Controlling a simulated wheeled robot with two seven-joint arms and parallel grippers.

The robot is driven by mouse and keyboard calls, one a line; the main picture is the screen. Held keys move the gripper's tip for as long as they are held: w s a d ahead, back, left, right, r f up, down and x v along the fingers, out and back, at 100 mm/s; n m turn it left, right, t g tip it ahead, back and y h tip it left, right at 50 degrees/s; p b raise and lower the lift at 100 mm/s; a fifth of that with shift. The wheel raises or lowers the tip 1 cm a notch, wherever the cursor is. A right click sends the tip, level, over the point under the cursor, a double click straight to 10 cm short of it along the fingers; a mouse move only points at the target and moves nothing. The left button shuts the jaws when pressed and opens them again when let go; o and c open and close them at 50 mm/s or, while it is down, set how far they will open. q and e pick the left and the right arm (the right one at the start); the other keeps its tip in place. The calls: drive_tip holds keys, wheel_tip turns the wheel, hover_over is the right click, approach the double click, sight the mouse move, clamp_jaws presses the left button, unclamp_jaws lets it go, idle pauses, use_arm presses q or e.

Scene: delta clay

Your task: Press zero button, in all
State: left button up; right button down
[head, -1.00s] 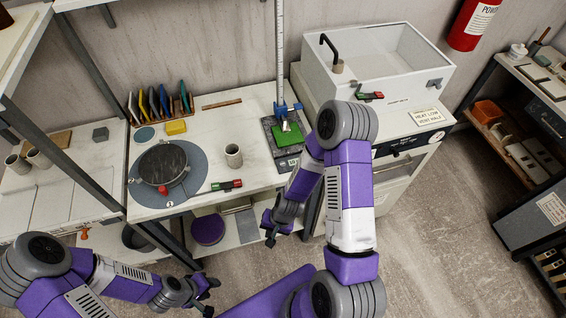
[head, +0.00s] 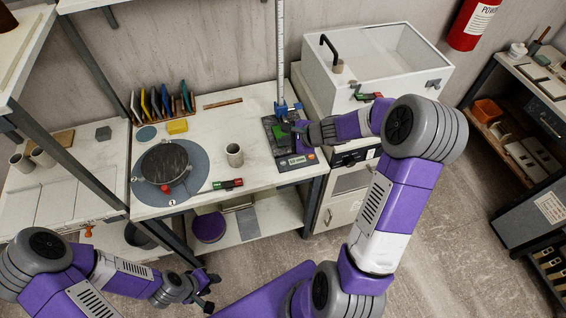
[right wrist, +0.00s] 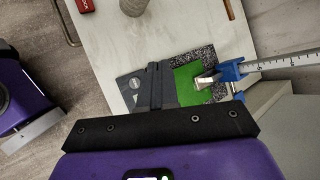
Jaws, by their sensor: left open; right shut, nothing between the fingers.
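The height gauge stands on the right end of the bench, with a dark speckled base (head: 283,148), a tall ruled column (head: 280,50) and a blue slider (head: 284,107). A green patch (right wrist: 190,78) lies on its base in the right wrist view. A small lit display (head: 297,160) and a small reddish spot (head: 311,156) show at its front edge. A pale round button (right wrist: 135,83) shows beside my fingers in the wrist view; its label is unreadable. My right gripper (head: 290,127) is shut and empty over the base; contact is unclear. My left gripper (head: 211,291) is open, low before the bench.
A round turntable (head: 163,163), a grey cup (head: 234,155) and a red-and-green piece (head: 227,184) are left of the gauge. A white glass-topped cabinet (head: 375,62) stands close on the right. Bench space between cup and gauge is clear.

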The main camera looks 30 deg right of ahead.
drive_tip(key=shift+f, duration=0.1)
drive_tip(key=b, duration=0.7)
hover_over(285, 165)
wheel_tip(285, 165, down, 8)
drive_tip(key=shift+r, duration=0.15)
drive_tip(key=shift+f+b, duration=0.45)
drive_tip(key=shift+f, duration=0.05)
idle(1.1)
drive_tip(key=shift+f+b, duration=0.4)
drive_tip(key=shift+b, duration=0.1)
drive_tip(key=shift+f+b, duration=0.35)
drive_tip(key=shift+b, duration=0.15)
idle(0.4)
drive_tip(key=shift+r, duration=0.15)
idle(0.3)
drive_tip(key=shift+r+p, duration=0.65)
